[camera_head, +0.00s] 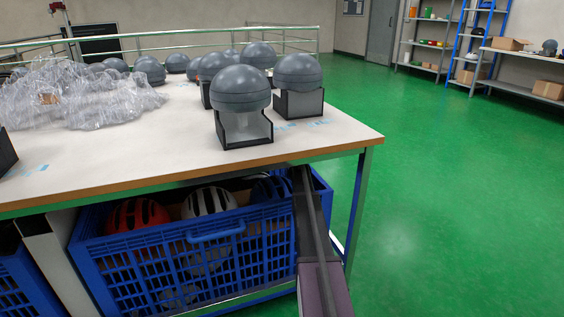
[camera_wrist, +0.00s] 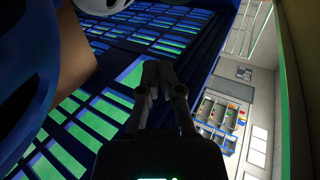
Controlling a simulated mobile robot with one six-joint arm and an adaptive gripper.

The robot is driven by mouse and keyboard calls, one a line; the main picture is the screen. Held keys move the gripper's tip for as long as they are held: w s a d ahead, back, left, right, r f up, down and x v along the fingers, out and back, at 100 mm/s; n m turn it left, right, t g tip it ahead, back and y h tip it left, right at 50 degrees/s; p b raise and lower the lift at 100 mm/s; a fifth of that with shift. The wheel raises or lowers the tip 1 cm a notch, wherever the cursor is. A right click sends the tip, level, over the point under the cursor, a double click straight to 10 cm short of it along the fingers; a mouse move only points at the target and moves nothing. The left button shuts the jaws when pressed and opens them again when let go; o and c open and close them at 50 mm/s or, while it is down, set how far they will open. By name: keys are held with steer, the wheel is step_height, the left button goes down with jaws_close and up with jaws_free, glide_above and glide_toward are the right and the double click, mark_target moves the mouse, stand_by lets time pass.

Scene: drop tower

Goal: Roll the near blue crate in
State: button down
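A blue lattice crate (camera_head: 262,243) with a handle on its front stands under the table, its front sticking out past the table edge. It holds a red helmet (camera_head: 137,215), a white helmet (camera_head: 209,201) and a dark blue helmet. My arm reaches down over the crate's right end in the head view, where I cannot make out the fingers. In the wrist view my gripper (camera_wrist: 158,72) has its fingertips together beside the crate's lattice wall (camera_wrist: 110,107). I see nothing clearly held between them; whether they touch the crate is unclear. A helmet fills the left side there.
The white table (camera_head: 120,168) carries grey headforms on black stands (camera_head: 245,130) and crumpled clear plastic (camera_head: 80,98). A second blue crate (camera_head: 25,285) is at the lower left, beyond a pale upright panel. Green floor (camera_head: 450,170) is clear to the right; shelves stand behind.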

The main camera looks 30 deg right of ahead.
steer(key=p+v, duration=0.1)
steer(key=v, duration=0.3)
steer(key=p+v, duration=0.2)
steer(key=v, duration=0.2)
steer(key=f+p+v, duration=0.1)
steer(key=p+v, duration=0.1)
steer(key=v, duration=0.2)
steer(key=shift+s, duration=0.35)
steer(key=shift+a, duration=0.1)
